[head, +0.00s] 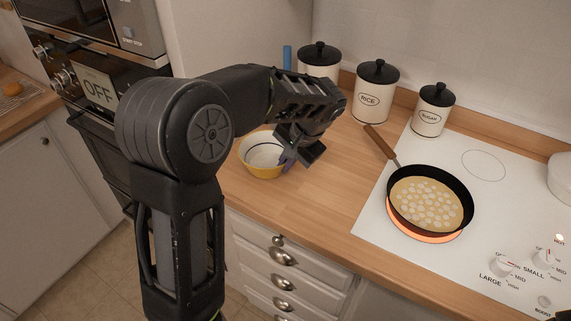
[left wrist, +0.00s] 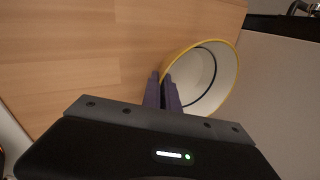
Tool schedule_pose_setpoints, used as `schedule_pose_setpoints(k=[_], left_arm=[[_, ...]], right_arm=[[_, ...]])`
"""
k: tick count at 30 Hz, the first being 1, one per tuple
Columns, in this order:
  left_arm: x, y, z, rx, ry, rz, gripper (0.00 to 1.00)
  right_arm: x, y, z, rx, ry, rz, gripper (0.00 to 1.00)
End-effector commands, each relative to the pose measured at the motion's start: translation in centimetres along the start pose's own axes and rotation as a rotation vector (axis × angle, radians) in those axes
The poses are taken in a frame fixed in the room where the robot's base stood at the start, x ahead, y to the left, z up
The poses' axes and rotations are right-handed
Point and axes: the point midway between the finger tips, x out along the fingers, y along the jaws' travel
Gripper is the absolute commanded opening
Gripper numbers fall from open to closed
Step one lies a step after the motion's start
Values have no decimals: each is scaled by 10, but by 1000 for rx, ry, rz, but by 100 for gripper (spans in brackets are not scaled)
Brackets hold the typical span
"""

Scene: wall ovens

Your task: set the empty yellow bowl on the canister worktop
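The yellow bowl (head: 254,170), white inside with a dark ring, is empty and upright at the left end of the wooden canister worktop (head: 305,205). I cannot tell whether its base touches the wood. My left gripper (head: 288,162) is at the bowl's right side in the head view. In the left wrist view its two fingers (left wrist: 163,86) are close together with the rim of the bowl (left wrist: 229,88) between them. My arm hides part of the worktop behind the bowl. My right gripper is not in view.
White canisters with black lids, including the rice canister (head: 374,95) and sugar canister (head: 432,112), stand along the wall. A pan (head: 430,200) of food sits on a glowing burner of the white hob (head: 490,215). Bare wood lies between bowl and hob. Ovens (head: 95,75) stand left.

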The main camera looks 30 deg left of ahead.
Motion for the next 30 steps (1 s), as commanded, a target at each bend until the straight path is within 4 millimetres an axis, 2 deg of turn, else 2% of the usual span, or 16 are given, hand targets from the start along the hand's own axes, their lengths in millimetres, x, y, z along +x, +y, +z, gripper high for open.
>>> schedule_pose_setpoints(k=[3, 14, 15, 22, 30], left_arm=[[7, 3, 0, -1, 0, 0, 0], [12, 5, 0, -1, 1, 0, 0], [10, 4, 0, -1, 1, 0, 7], [10, 4, 0, -1, 0, 0, 25], [9, 4, 0, -1, 1, 0, 25]], right_arm=[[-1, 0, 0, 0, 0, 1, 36], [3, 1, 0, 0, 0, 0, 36], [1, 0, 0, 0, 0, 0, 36], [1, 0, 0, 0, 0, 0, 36], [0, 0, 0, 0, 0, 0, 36]])
